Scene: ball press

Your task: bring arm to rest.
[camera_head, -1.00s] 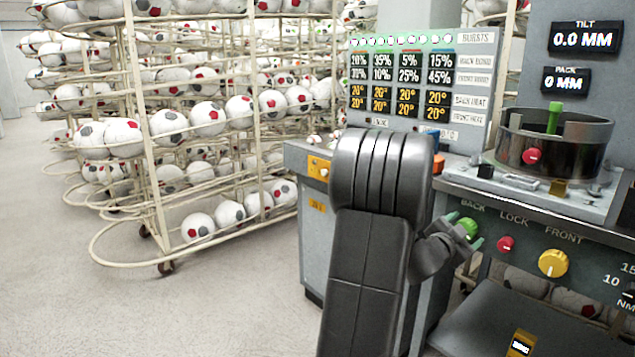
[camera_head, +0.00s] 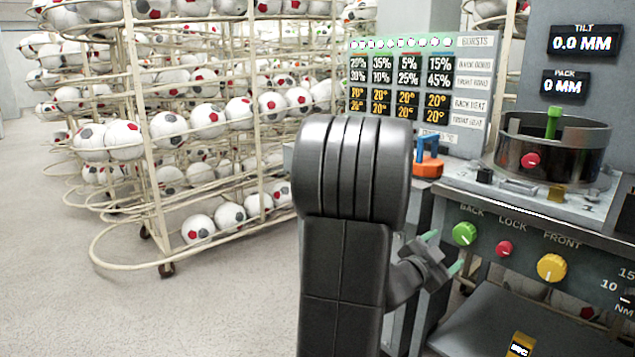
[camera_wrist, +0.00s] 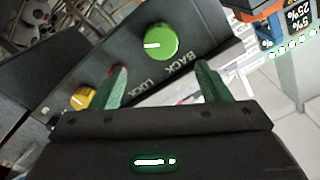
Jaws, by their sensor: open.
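My gripper (camera_head: 444,254) is open and empty, just left of the press's front panel in the head view. Its two green fingers show apart in the wrist view (camera_wrist: 160,82). The green BACK knob (camera_head: 465,234) is just beyond the fingertips and apart from them; it also shows in the wrist view (camera_wrist: 159,42). The red LOCK knob (camera_head: 504,249) and the yellow FRONT knob (camera_head: 551,267) sit to its right on the panel. My dark arm stands upright in the middle of the head view and hides part of the bench behind it.
An orange and blue tool (camera_head: 428,160) lies on the bench beside the metal ring (camera_head: 553,146) with a green post. A readout board (camera_head: 410,90) stands behind. A wire rack (camera_head: 150,130) of footballs fills the left. The floor (camera_head: 60,290) at front left is clear.

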